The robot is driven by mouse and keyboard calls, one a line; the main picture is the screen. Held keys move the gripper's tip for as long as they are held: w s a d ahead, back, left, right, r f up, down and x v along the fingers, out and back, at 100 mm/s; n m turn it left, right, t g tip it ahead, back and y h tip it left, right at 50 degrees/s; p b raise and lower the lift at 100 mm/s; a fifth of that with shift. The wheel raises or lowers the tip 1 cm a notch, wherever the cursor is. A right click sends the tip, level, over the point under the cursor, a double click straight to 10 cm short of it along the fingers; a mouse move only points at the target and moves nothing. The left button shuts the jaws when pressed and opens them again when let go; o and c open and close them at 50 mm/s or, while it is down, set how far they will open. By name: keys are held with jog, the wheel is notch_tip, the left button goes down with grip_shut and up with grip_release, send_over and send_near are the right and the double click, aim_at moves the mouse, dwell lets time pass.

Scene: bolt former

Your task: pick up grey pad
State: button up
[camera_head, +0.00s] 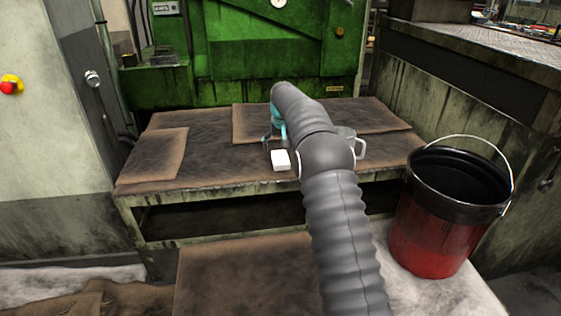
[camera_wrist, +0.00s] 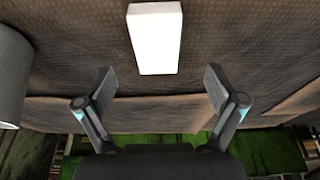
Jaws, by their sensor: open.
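A small pale, nearly white rectangular block (camera_head: 281,160), the only pad-like thing I see, lies on the worn table near its front edge. In the wrist view the block (camera_wrist: 155,38) is at the top centre, beyond the fingertips and apart from them. My gripper (camera_wrist: 160,88) is open and empty, with one finger on each side of the block's line. In the head view my gripper (camera_head: 274,138) is just behind the block, partly hidden by my arm.
A grey mug (camera_head: 359,150) stands to the right of the block, partly behind my arm; it also shows at the wrist view's left edge (camera_wrist: 12,75). A red and black bucket (camera_head: 440,235) is at the right. Brown mats (camera_head: 155,155) lie on the table (camera_head: 205,176). A green machine (camera_head: 225,90) stands behind.

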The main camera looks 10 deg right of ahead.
aim_at(280, 157)
jog(key=shift+d+x, duration=0.15)
jog(key=shift+x, duration=1.4)
jog(key=shift+d+x, duration=0.1)
jog(key=shift+x, duration=1.5)
jog(key=c, duration=1)
jog(key=shift+r, duration=0.4)
jog(key=r, duration=0.3)
jog(key=shift+d+r, duration=0.25)
jog(key=shift+r, duration=0.05)
jog(key=s+d+r, duration=0.6)
jog(key=d, duration=0.3)
jog(key=shift+d+r+b, duration=0.25)
jog(key=shift+r+b, duration=0.05)
